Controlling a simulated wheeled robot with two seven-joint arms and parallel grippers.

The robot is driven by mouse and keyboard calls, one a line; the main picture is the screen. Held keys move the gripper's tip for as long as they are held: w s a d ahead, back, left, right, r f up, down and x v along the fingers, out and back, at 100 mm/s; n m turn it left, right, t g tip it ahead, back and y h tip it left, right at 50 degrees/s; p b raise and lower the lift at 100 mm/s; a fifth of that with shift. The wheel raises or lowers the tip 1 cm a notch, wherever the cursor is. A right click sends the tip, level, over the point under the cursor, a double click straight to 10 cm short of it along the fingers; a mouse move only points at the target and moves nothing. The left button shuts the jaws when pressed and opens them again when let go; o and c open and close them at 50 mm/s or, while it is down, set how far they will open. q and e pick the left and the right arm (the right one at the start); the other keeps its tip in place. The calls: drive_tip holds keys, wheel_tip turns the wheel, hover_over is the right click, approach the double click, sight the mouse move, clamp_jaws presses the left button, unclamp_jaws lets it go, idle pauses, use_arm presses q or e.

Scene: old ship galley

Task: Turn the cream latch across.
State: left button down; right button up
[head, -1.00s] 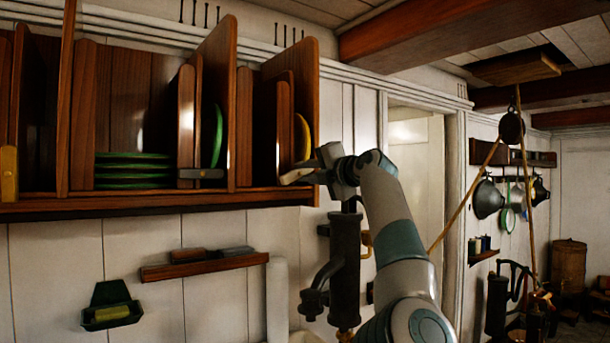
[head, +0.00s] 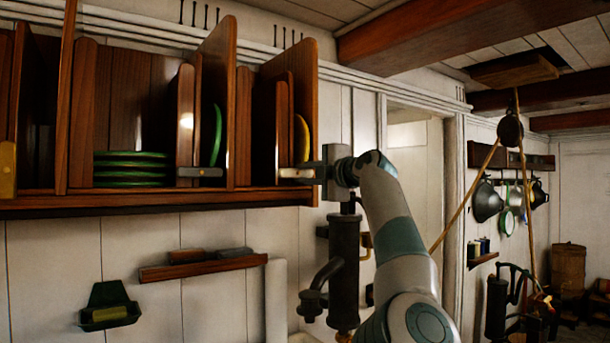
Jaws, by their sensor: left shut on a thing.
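The cream latch (head: 294,173) is a short pale bar at the front of the right-hand rack compartment. It lies level across the lower part of the opening, in front of a yellow plate (head: 302,138) standing on edge. My left gripper (head: 315,173) points left at the rack's right end and is shut on the latch's right end. The fingertips are small and dark here, and they hide part of the latch. My right gripper is not in view.
A grey latch (head: 200,172) lies level by the green plates (head: 132,168), and a brass latch (head: 8,172) stands upright at far left. A dark pump (head: 344,265) stands below my gripper. A small wooden shelf (head: 203,268) is under the rack.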

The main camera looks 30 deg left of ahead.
use_arm(q)
drive_tip(key=c, duration=1.6)
unclamp_jaws()
drive_tip(key=shift+w, duration=0.1)
drive_tip(key=shift+d, duration=0.1)
